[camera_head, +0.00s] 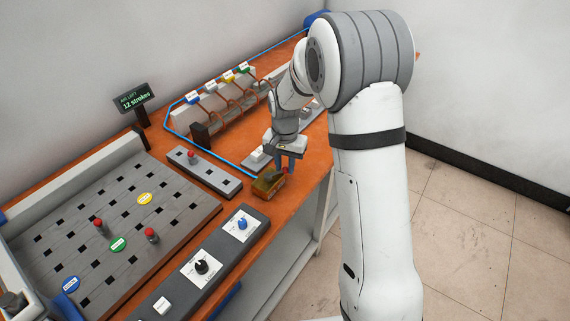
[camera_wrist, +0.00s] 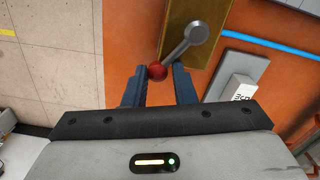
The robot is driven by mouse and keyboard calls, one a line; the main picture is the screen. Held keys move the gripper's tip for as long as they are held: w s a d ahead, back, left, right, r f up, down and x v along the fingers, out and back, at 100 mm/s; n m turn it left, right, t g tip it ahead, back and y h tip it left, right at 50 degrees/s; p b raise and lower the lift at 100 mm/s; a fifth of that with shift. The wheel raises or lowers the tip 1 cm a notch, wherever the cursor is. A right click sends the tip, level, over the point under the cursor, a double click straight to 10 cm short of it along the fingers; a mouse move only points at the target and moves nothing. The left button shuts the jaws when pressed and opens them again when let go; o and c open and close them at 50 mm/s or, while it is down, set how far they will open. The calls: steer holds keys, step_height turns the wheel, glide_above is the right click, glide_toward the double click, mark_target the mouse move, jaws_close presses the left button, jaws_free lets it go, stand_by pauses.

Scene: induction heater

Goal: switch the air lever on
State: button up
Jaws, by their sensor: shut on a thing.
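The air lever is a grey arm (camera_wrist: 186,42) with a red ball knob (camera_wrist: 157,71), mounted on a brass-coloured box (camera_wrist: 185,20). The box (camera_head: 267,184) sits near the table's front edge in the head view. My gripper (camera_wrist: 160,73) has its two blue-grey fingers on either side of the red knob and is shut on it. In the head view my gripper (camera_head: 284,161) points down at the right side of the box, and its fingers partly hide the lever.
A blue air line (camera_head: 215,158) runs along the orange table (camera_head: 318,152). A white block (camera_wrist: 239,88) stands close to the box. A dark panel with knobs (camera_head: 222,248), a slotted board (camera_head: 120,220) and a display (camera_head: 134,101) reading "AIR LEFT 12 strokes" stand to the left.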

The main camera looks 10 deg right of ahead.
steer(key=c, duration=0.3)
steer(key=shift+w, duration=0.1)
steer(key=shift+c, duration=0.2)
steer(key=shift+w+a+f+n, duration=0.15)
steer(key=shift+w+n, duration=0.1)
steer(key=shift+n, duration=0.4)
steer(key=shift+w+a+r+n, duration=0.1)
steer(key=shift+w+a+n, duration=0.1)
steer(key=shift+n, duration=0.45)
jaws_close()
steer(key=shift+w+a+n+b, duration=0.15)
steer(key=shift+w+a+n, duration=0.15)
steer(key=shift+n, duration=0.5)
steer(key=shift+w+a+n+b, duration=0.15)
steer(key=shift+w+n, duration=0.1)
steer(key=shift+n, duration=0.55)
steer(key=o, duration=0.9)
jaws_free()
